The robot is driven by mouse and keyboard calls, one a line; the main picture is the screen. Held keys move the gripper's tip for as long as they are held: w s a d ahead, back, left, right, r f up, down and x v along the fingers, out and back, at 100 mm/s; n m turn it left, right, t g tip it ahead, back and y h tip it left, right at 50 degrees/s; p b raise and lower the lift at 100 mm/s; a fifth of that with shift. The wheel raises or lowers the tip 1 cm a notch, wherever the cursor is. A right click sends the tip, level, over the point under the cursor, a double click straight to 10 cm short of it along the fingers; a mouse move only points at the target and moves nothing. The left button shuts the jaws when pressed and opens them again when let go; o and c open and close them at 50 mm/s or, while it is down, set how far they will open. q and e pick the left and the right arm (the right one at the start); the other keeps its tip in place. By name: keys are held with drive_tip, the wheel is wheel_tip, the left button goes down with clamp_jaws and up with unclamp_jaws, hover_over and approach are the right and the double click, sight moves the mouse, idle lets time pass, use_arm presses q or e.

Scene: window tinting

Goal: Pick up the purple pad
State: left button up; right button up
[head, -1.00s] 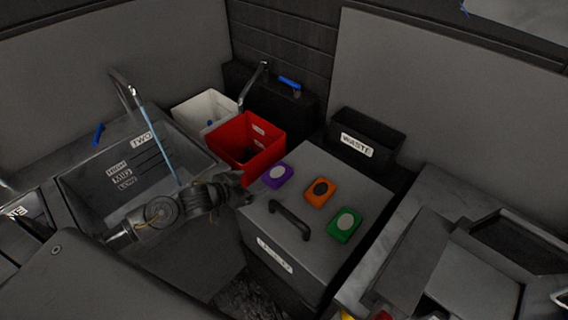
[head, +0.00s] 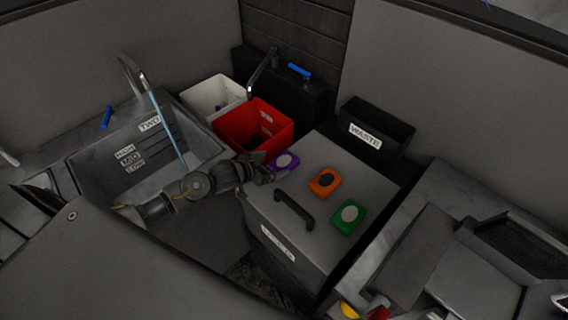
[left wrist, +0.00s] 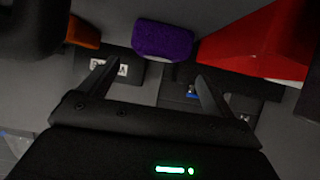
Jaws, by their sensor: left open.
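The purple pad (head: 285,162) has a pale oval on its top and lies at the left end of the grey lidded box (head: 335,219). In the left wrist view the purple pad (left wrist: 162,40) sits ahead of the fingers, between their lines and apart from them. My left gripper (head: 272,174) is beside the purple pad, partly covering its near side. In the left wrist view my left gripper (left wrist: 153,78) is open with nothing between its fingers. My right gripper does not show.
An orange pad (head: 325,182) and a green pad (head: 348,216) lie on the same box, near its dark handle (head: 294,208). A red bin (head: 268,128) stands just behind the purple pad, with a white bin (head: 216,97) beyond. A black WASTE bin (head: 377,128) is behind the box.

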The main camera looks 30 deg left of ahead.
sight(284, 160)
use_arm(q)
drive_tip(key=p+x, duration=0.1)
drive_tip(key=x, duration=0.4)
drive_tip(key=shift+s+d, duration=0.1)
drive_tip(key=shift+d, duration=0.05)
drive_tip(key=shift+c, duration=0.2)
drive_tip(key=c, duration=1.1)
